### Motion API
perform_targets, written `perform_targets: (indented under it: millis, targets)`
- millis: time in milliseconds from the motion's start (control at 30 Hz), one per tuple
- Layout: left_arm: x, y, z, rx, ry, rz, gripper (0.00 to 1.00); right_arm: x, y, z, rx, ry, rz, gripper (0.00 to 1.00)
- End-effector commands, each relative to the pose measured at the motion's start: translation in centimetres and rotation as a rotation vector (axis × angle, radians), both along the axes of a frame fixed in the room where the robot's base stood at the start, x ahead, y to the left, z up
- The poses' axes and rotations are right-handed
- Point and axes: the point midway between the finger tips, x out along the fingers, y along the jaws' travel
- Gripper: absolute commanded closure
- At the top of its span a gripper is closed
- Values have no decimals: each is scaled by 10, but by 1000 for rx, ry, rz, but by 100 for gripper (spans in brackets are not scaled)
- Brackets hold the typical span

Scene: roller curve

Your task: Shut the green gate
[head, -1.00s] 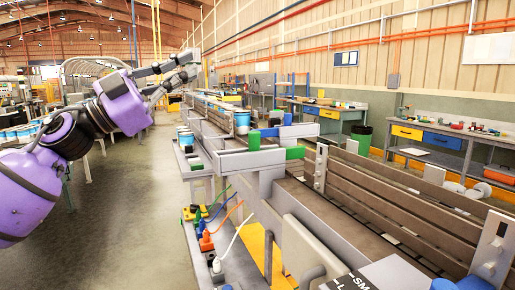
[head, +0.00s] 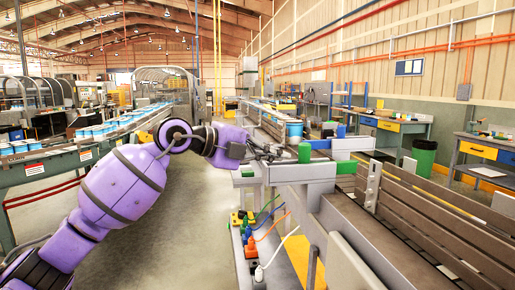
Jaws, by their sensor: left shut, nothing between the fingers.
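The green gate looks like a pale grey bar ending in a green tip (head: 347,167), reaching across the near end of the roller line. A green upright block (head: 304,152) stands near its left side. A second bar with a blue upright (head: 341,131) lies just behind. My left gripper (head: 270,152) is shut and empty, just left of the green block at about its height. I cannot tell whether its fingers touch the block. My right gripper is out of view.
Blue buckets (head: 294,130) stand on the line behind the gates. A conveyor with blue-lidded tubs (head: 97,131) runs at left. Open floor lies between the lines.

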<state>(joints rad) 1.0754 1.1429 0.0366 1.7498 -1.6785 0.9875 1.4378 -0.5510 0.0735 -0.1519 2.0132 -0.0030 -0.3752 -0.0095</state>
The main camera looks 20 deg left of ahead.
Motion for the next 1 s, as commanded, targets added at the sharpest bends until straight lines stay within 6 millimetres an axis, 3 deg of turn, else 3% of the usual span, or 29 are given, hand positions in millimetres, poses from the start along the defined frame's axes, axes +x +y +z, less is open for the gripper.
perform_targets:
  millis: [333, 833, 1000]
  targets:
    - [45, -36, -4, -3, -3, -1, 100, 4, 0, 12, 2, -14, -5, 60]
    - [53, -42, -6, -1, -2, 0, 100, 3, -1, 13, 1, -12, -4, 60]
    - [65, -61, 0, -5, -4, -2, 100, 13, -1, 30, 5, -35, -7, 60]
